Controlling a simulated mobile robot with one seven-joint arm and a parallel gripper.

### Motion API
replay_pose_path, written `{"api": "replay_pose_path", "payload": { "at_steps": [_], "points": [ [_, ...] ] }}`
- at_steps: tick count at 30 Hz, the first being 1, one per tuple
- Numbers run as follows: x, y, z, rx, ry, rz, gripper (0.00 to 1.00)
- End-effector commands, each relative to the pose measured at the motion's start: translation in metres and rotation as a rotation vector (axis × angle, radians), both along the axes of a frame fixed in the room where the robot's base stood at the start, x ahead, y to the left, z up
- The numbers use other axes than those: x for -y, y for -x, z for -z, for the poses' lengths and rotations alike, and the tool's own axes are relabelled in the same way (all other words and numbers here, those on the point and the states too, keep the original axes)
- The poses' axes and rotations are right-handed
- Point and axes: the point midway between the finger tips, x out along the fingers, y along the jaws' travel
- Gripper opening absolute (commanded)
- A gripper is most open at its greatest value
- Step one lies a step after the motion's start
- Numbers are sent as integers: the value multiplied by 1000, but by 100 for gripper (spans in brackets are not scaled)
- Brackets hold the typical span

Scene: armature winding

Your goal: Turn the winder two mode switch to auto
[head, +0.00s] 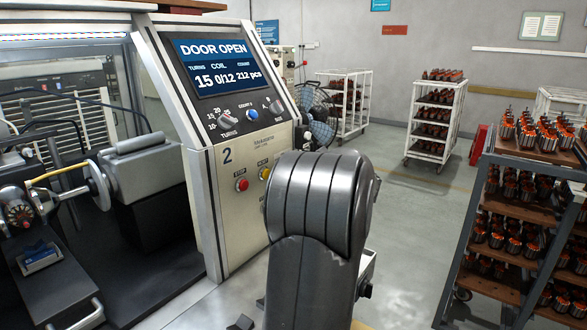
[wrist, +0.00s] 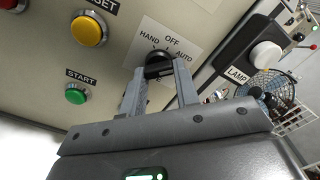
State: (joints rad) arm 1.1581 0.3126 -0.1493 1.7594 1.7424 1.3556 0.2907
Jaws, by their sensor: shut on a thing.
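The mode switch (wrist: 158,60) is a black knob on a white plate (wrist: 180,38) marked HAND, OFF and AUTO in the wrist view. My gripper (wrist: 161,74) is shut on the knob, with one grey finger on each side. The fingers hide part of the knob, and I cannot tell clearly which mark it points to. In the head view, winder two's control panel (head: 226,185) carries a large 2. My arm hides the mode switch and my gripper there.
Near the knob are a yellow button (wrist: 88,31), a green START button (wrist: 76,95) and a white LAMP button (wrist: 267,55). The display (head: 218,65) reads DOOR OPEN. A fan (head: 315,115) stands behind the panel. A loaded rack (head: 470,225) stands at right, with open floor between.

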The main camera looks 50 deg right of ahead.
Motion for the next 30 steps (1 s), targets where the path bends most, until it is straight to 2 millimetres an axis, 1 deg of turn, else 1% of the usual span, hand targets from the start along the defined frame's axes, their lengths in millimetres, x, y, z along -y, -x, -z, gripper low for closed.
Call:
{"api": "replay_pose_path", "payload": {
  "at_steps": [6, 7, 14, 20, 23, 26, 29, 30],
  "points": [
    [0, 0, 2, -3, -3, 1, 6],
    [0, 0, 2, -3, -3, 1, 31],
    [0, 0, 1, -1, -1, 0, 50],
    [0, 0, 1, -1, 0, 0, 50],
    [0, 3, 0, -1, 0, 1, 50],
    [1, 14, 0, -1, 1, 3, 50],
    [0, 32, 0, -1, 0, 4, 50],
    [1, 41, 0, -1, 1, 5, 50]
  ]
}}
